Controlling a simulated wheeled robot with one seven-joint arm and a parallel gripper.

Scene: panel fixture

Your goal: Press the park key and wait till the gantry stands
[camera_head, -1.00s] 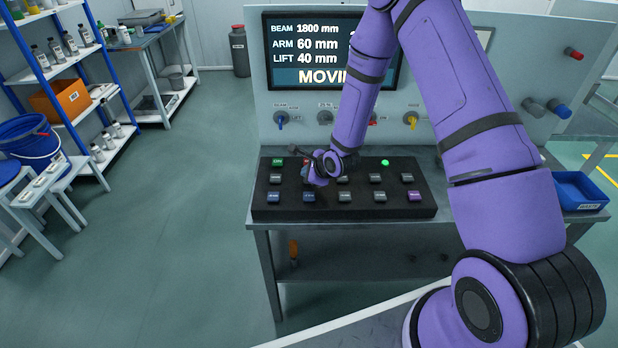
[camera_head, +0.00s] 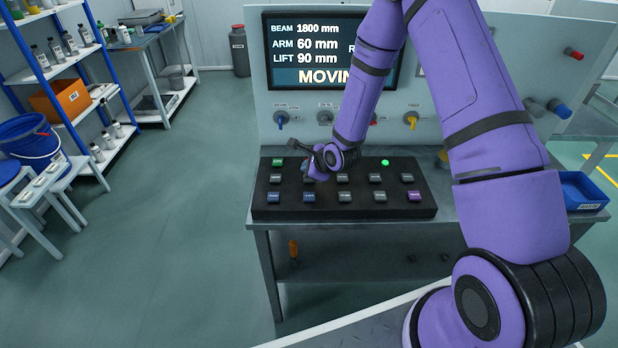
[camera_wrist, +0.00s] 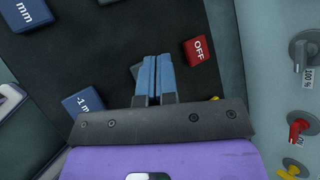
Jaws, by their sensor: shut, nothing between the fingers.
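The black key panel (camera_head: 395,207) lies on the bench with several small keys. Their labels are too small to read in the head view, so I cannot tell which is the park key. My gripper (camera_wrist: 157,78) is shut and empty; its fingertips show over the panel in the wrist view, near a red OFF key (camera_wrist: 200,49) and a mostly hidden grey key (camera_wrist: 135,70). A blue key marked 1 mm (camera_wrist: 83,103) is to the left. The screen (camera_head: 300,48) reads beam 1800 mm, arm 60 mm, lift 90 mm and MOVING, partly hidden by my arm.
A green lamp (camera_head: 385,162) is lit on the panel. Knobs, including a blue one (camera_head: 281,118) and a yellow one (camera_head: 411,119), stick out of the upright board behind. A blue tray (camera_head: 583,190) sits at the bench's right end.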

